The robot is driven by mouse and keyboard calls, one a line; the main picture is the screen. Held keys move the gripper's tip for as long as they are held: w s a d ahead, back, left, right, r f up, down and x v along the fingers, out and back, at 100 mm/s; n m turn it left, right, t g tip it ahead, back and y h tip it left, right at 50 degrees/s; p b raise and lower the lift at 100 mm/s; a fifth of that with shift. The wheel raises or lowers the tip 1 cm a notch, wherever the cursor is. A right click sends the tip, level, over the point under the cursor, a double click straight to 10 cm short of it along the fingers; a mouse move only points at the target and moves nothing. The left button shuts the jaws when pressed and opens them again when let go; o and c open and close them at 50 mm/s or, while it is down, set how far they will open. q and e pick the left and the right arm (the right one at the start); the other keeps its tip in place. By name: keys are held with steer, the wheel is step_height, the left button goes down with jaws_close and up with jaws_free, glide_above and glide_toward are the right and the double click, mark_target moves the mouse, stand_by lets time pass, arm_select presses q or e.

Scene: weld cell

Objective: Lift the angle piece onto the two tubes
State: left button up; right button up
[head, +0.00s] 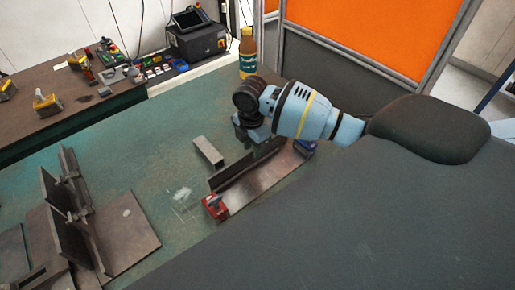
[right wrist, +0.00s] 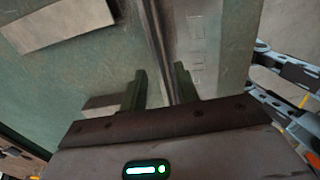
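The angle piece (head: 241,167), a dark metal length with an upright flange beside a flat brownish plate (head: 262,180), lies on the green table. In the right wrist view its flange (right wrist: 160,40) runs between the fingers. My right gripper (right wrist: 159,88) is open around the flange, which is nearer the right finger; I cannot tell whether it touches. In the head view this gripper (head: 245,133) is at the far end of the piece, partly hidden by its wrist. A short grey bar (head: 208,151), possibly a tube, lies to the left. I cannot clearly pick out two tubes. My left gripper is not in view.
A red block (head: 215,207) and a blue block (head: 304,147) sit at the flat plate's ends. Upright plates on a fixture (head: 75,205) stand at left. A bottle (head: 247,52) stands at the back. Green table (head: 150,150) is clear between fixture and bar.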

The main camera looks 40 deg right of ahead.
mark_target(251, 165)
step_height(251, 165, down, 4)
steer(key=shift+a+f, duration=0.1)
steer(key=shift+a, duration=0.05)
jaws_close()
stand_by(1.4)
steer(key=shift+w+r, duration=0.2)
steer(key=shift+r, duration=0.15)
